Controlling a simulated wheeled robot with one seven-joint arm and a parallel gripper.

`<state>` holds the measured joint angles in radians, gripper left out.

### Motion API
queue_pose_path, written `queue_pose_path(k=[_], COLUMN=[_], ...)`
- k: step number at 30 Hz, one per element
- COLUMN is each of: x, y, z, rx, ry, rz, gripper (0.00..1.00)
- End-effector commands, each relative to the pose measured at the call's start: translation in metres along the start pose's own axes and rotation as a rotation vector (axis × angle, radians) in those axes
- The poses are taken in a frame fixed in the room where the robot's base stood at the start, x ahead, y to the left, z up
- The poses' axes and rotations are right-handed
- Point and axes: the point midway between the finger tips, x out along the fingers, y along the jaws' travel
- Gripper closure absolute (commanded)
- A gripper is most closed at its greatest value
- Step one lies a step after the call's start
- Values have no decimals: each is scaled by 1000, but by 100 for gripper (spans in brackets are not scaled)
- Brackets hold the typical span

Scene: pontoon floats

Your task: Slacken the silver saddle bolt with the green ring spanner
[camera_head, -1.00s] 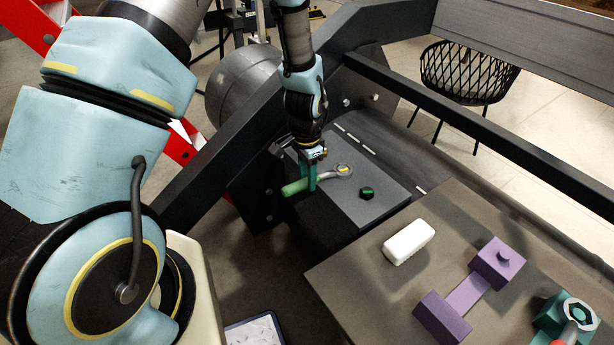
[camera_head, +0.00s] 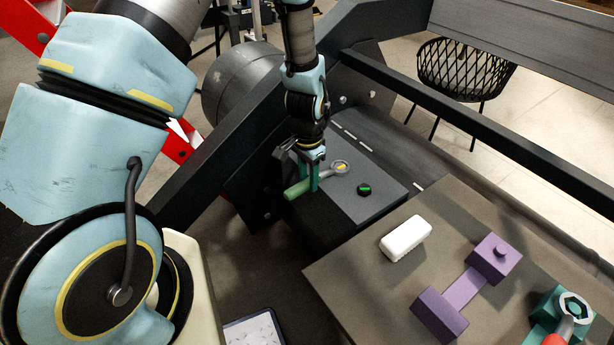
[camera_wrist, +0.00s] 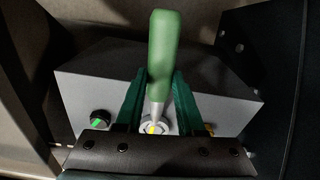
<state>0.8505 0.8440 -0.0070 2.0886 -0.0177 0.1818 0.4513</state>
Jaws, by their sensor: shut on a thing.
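The green ring spanner has a green handle (camera_head: 297,190) and a silver ring end (camera_head: 340,167). My gripper (camera_head: 313,182) is shut on it between handle and ring, over a grey block. In the wrist view, the green handle (camera_wrist: 164,50) points up the picture between the two teal fingers of my gripper (camera_wrist: 160,85). The ring end (camera_wrist: 157,127) is at the lower middle.
A black knob with a green stripe (camera_head: 364,190) stands beside the ring on the grey block (camera_head: 372,213). The table in front bears a white block (camera_head: 405,238), a purple stepped piece (camera_head: 465,290) and a teal block (camera_head: 546,308) with a red-handled tool (camera_head: 562,331). Dark frame beams surround the block.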

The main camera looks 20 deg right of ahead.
Motion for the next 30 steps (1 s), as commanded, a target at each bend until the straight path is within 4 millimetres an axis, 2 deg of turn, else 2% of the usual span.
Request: queue_pose_path(k=[30], x=[0], y=[14], z=[-1], rx=[-115], ry=[-1], rz=[-2], gripper=[100])
